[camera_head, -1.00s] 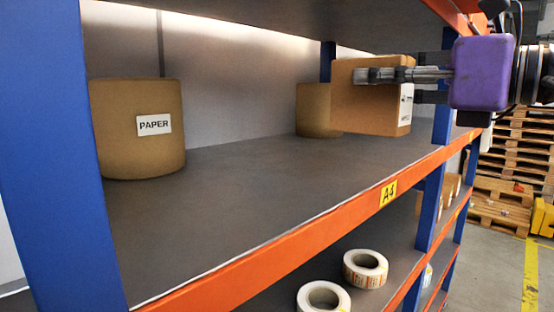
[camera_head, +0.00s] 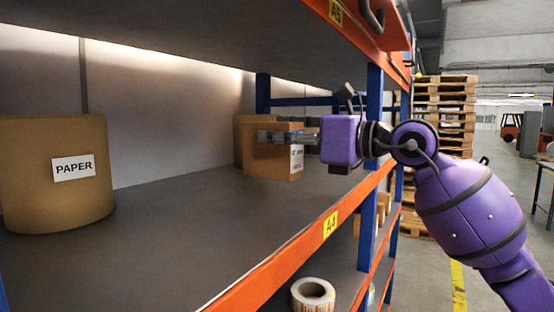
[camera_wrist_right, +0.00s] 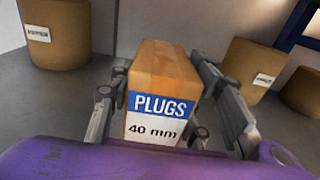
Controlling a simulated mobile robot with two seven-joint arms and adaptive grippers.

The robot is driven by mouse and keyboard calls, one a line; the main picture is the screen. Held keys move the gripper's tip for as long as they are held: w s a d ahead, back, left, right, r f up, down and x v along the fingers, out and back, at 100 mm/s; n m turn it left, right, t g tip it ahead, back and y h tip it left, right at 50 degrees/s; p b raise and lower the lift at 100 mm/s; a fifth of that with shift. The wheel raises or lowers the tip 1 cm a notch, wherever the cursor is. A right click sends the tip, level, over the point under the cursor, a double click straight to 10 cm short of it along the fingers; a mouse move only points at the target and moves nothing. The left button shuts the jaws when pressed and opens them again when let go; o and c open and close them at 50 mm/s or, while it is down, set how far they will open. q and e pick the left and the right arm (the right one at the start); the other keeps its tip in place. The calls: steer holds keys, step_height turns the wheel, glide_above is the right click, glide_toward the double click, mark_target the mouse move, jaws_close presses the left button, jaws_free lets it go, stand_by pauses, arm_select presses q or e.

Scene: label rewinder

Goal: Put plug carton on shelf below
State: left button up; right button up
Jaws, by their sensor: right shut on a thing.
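The plug carton (camera_head: 270,165) is a brown box with a "PLUGS 40 mm" label, which shows in the right wrist view (camera_wrist_right: 162,103). My right gripper (camera_head: 272,137) is shut on it, one finger along each side, as the right wrist view (camera_wrist_right: 158,85) also shows. The carton is upright over the shelf marked A4 (camera_head: 160,215), in front of a brown drum. I cannot tell whether its base touches the shelf. A lower shelf (camera_head: 345,280) shows partly beneath. My left gripper is not in view.
A brown PAPER drum (camera_head: 50,200) stands at the left of the A4 shelf, with bare shelf between it and the carton. A blue post (camera_head: 372,120) stands beside my right gripper. The A5 shelf edge (camera_head: 345,18) is overhead. A label roll (camera_head: 313,294) lies below.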

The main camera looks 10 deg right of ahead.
mark_target(278, 160)
steer(key=shift+w+f, duration=0.65)
steer(key=shift+f, duration=0.05)
steer(key=shift+w+f, duration=0.2)
steer(key=shift+f, duration=1.55)
steer(key=shift+a+f, duration=0.1)
steer(key=o, duration=1.4)
steer(key=shift+f, duration=0.15)
steer(key=shift+o, duration=0.2)
steer(key=shift+r, duration=0.2)
steer(key=v, duration=1)
steer(key=shift+s+d+f+b, duration=0.15)
steer(key=shift+d+b, duration=0.05)
steer(key=shift+b, duration=0.15)
steer(key=shift+v, duration=0.8)
